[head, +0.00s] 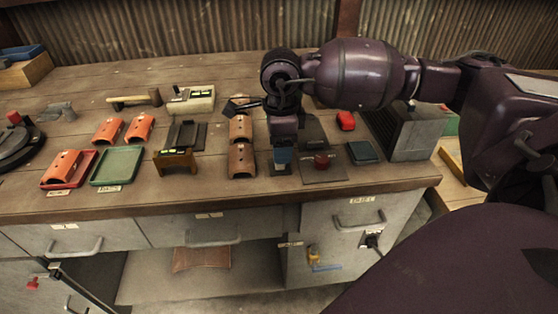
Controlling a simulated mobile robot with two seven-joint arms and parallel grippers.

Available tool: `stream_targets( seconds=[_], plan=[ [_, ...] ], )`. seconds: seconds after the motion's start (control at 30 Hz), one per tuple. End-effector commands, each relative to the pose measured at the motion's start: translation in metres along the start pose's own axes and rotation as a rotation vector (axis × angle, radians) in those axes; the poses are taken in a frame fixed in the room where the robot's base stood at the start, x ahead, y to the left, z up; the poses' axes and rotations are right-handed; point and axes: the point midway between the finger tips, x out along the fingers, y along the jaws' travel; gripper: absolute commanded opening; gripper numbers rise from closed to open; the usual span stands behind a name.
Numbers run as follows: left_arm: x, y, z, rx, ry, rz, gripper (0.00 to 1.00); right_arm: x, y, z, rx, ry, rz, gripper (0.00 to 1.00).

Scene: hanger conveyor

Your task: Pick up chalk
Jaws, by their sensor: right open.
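My right gripper (283,148) points down over the bench, to the right of the orange curved pieces. It is open, and its fingertips are small and dark. My left gripper is not in view.
The wooden bench (225,195) holds a red knob on a dark plate (325,178), a dark teal block (362,152), a red piece (346,120), a green tray (117,166) and a hammer (135,99). A grey ribbed box (415,137) stands at right. Bare wood lies along the front edge.

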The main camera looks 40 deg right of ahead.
Motion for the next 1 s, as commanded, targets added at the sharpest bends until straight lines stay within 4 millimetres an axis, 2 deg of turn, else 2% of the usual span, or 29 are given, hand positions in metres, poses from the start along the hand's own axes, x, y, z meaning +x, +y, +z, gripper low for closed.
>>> stream_targets(
  seconds=[0.1, 0.23, 0.5, 0.83, 1.0],
  plan=[
    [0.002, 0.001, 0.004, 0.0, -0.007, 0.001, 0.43, 0.02, 0.002, 0.002, 0.0, 0.003, 0.005, 0.62],
    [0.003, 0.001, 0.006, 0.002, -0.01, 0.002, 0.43, 0.036, 0.002, 0.002, 0.0, 0.002, 0.005, 0.62],
    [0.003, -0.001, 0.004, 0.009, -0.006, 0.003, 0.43, 0.038, 0.002, 0.002, 0.0, 0.001, 0.001, 0.62],
    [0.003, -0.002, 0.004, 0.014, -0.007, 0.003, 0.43, 0.037, 0.002, 0.002, 0.0, 0.001, 0.001, 0.11],
    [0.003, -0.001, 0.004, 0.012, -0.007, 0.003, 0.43, 0.037, 0.002, 0.002, 0.0, 0.001, 0.001, 0.1]
  ],
)
